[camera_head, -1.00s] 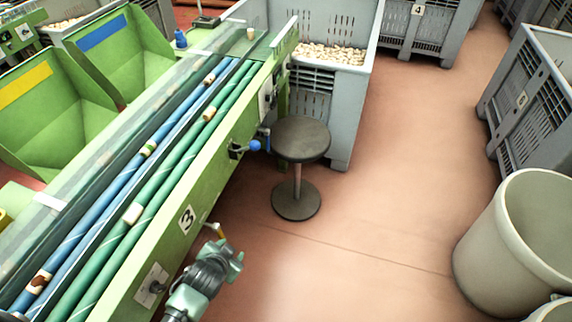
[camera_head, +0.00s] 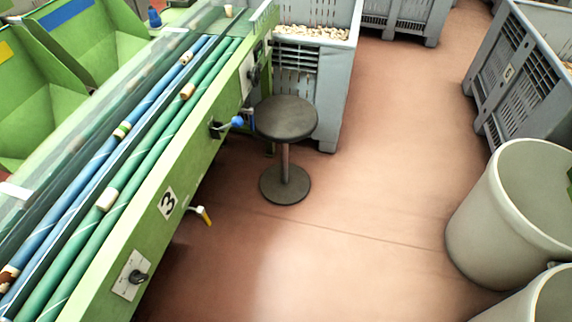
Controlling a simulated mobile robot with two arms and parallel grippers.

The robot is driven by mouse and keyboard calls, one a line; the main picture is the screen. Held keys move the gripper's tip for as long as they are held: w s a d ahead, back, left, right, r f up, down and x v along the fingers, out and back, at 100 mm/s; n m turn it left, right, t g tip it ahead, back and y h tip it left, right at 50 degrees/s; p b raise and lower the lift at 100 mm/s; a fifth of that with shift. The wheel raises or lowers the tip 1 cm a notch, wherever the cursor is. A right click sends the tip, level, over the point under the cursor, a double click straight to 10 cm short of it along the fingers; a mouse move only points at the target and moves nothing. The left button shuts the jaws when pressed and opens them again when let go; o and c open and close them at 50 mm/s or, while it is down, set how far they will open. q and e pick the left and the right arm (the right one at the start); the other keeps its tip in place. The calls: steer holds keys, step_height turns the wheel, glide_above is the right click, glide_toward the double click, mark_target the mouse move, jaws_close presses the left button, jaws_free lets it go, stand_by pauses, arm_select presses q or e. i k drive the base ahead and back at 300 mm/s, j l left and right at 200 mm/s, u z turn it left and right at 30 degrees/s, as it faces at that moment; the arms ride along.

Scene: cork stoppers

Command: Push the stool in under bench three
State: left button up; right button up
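The stool (camera_head: 286,118) has a round dark seat on a single post and a round dark base (camera_head: 285,185). It stands upright on the floor, just right of the green bench marked 3 (camera_head: 168,202). The seat's left edge is close to the blue-knobbed lever (camera_head: 237,122) on the bench side; whether they touch I cannot tell. The stool's base is on open floor beside the bench. Neither of my grippers shows in the head view now.
A grey crate of corks (camera_head: 335,75) stands right behind the stool. A yellow-handled lever (camera_head: 203,215) sticks out low from the bench. Another grey crate (camera_head: 525,80) and pale round bins (camera_head: 512,215) stand at the right. The floor between (camera_head: 390,160) is clear.

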mark_target(285, 119)
steer(key=i+l+u, duration=0.25)
steer(key=i+l, duration=0.2)
steer(key=l, duration=0.15)
steer(key=i+l+u, duration=0.15)
steer(key=l, duration=0.2)
steer(key=i+l+u, duration=0.3)
steer(key=l, duration=0.45)
steer(key=i+l+u, duration=0.1)
steer(key=i+l, duration=0.15)
steer(key=l, duration=0.15)
steer(key=i+l+u, duration=0.15)
steer(key=l, duration=0.25)
